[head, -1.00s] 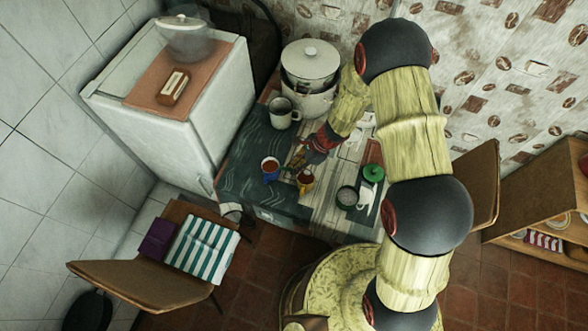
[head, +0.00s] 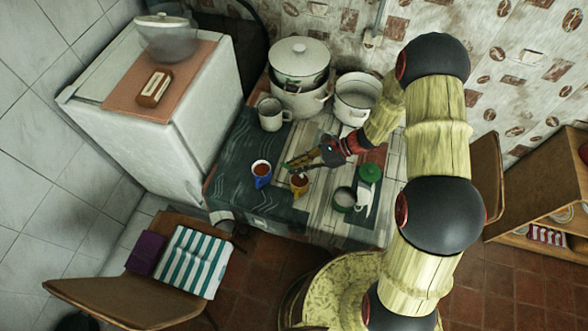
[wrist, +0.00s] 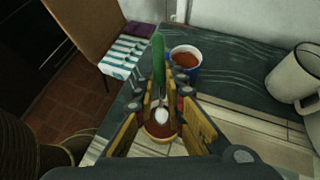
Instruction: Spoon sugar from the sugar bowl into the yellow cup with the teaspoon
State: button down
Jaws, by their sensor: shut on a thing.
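My gripper (wrist: 162,100) is shut on the green-handled teaspoon (wrist: 158,58). In the wrist view the spoon's bowl, white inside, appears over the yellow cup (wrist: 154,131), which holds a reddish-brown drink. I cannot tell whether the white is sugar or how high the spoon is. In the head view my gripper (head: 318,156) is just above and behind the yellow cup (head: 299,190). The sugar bowl (head: 344,203), green and open with pale contents, stands to the cup's right, with a green lid (head: 370,172) behind it.
A blue cup (head: 261,180) with a similar drink stands left of the yellow cup; it also shows in the wrist view (wrist: 190,76). A white mug (head: 270,119), a lidded pot (head: 300,101) and an open white pot (head: 347,110) stand at the back. The table's front left is clear.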

jog(key=shift+d+f+y+b, duration=0.2)
jog(key=shift+d+y+b, duration=0.3)
jog(key=shift+y+b, duration=0.45)
jog(key=shift+d+f+y+b, duration=0.15)
jog(key=shift+d+y+b, duration=0.45)
jog(key=shift+b, duration=0.5)
jog(key=shift+w+d+r+y+b, duration=0.1)
jog(key=shift+d+y+b, duration=0.05)
jog(key=shift+y+b, duration=0.3)
jog(key=shift+d+r, duration=0.1)
jog(key=shift+r, duration=0.1)
